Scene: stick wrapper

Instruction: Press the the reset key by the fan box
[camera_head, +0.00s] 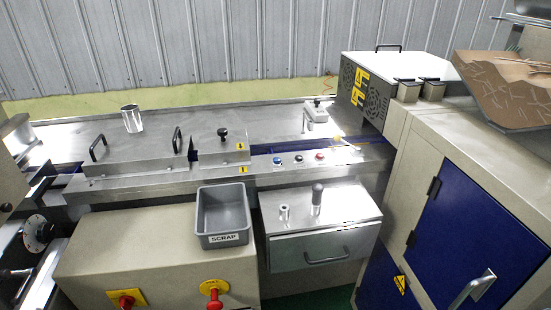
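The fan box (365,92) stands at the right of the long steel machine, with round fan grilles and yellow warning labels on its face. A row of small buttons sits on the machine's front strip to the left of the box: a blue button (277,160), a dark button (299,158) and a red button (319,156). A small yellowish part (338,140) lies closer to the box. No lettering is readable, so I cannot tell which is the reset key. Neither of my grippers shows in the head view.
A grey SCRAP bin (224,240) and a steel drawer box (322,250) with an upright dark-topped handle stand in front of the buttons. Red knobs (214,291) are below. A tan hopper (507,85) with sticks is at right.

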